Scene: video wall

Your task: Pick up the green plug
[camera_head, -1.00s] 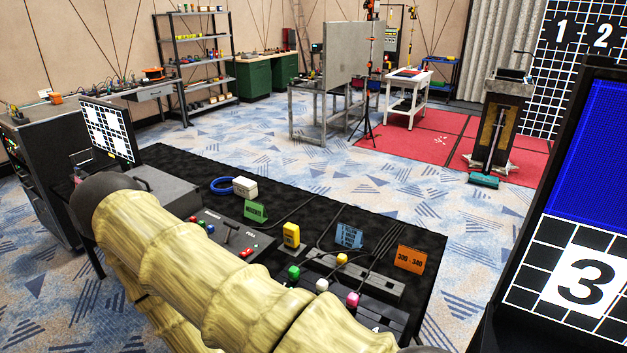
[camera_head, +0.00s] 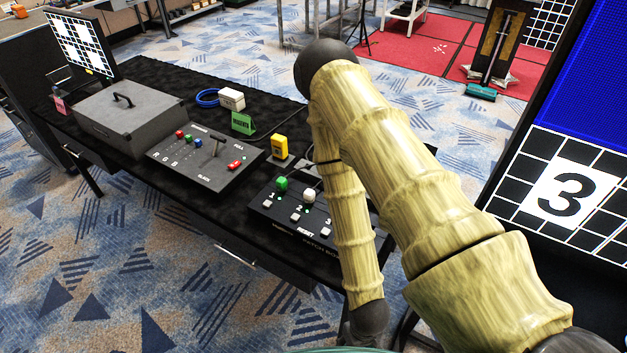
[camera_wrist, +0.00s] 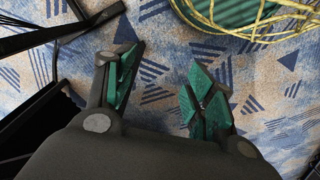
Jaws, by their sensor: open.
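The green plug (camera_head: 282,184) stands upright in the black patch box (camera_head: 290,228) on the black-covered table, above the number 1, in the head view. A white plug (camera_head: 309,195) stands just right of it. The pink plug seen earlier is hidden behind my arm. My gripper (camera_wrist: 158,88) shows in the wrist view with its green-padded fingers spread and only carpet between them. It is apart from the green plug, which does not show in the wrist view. In the head view my forearm hangs down in front of the table, right of the plug.
A control panel (camera_head: 205,155) with a lever and knobs lies left of the patch box. A yellow block (camera_head: 280,147), a green sign (camera_head: 243,123) and a grey case (camera_head: 130,116) also stand on the table. A screen marked 3 (camera_head: 568,193) rises at the right.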

